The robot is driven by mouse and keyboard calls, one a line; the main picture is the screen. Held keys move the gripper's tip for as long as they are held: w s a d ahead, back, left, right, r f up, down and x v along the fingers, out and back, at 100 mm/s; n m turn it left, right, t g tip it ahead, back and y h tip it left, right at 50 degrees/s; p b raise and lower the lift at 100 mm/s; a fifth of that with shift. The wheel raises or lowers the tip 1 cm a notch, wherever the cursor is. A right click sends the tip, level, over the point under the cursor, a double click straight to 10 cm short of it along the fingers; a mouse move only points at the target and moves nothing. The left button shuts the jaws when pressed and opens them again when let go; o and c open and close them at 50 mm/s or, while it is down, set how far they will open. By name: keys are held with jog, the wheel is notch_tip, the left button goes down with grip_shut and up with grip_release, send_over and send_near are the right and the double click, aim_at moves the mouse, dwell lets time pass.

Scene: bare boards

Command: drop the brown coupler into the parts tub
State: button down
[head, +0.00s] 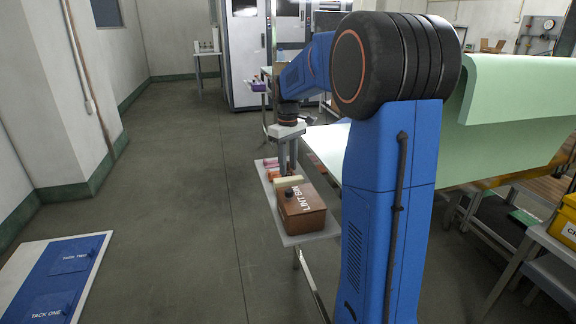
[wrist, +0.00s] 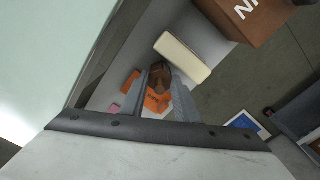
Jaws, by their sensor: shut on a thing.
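My gripper (head: 287,165) reaches down over the narrow grey bench at the centre of the head view. In the wrist view my gripper (wrist: 161,84) is shut on the brown coupler (wrist: 159,76), which sits between the fingertips. In the head view the coupler is too small to tell from the fingers. An orange piece with dark marks (wrist: 156,102) shows below and around the coupler in the wrist view. I cannot tell how far above the bench the coupler is. No label naming a parts tub is readable in either view.
A pale green sheet hangs close on the right.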

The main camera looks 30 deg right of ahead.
jog(key=shift+f, duration=0.15)
jog(key=c, duration=1.6)
grip_release()
jog(key=shift+f, duration=0.1)
jog(key=shift+c, duration=0.2)
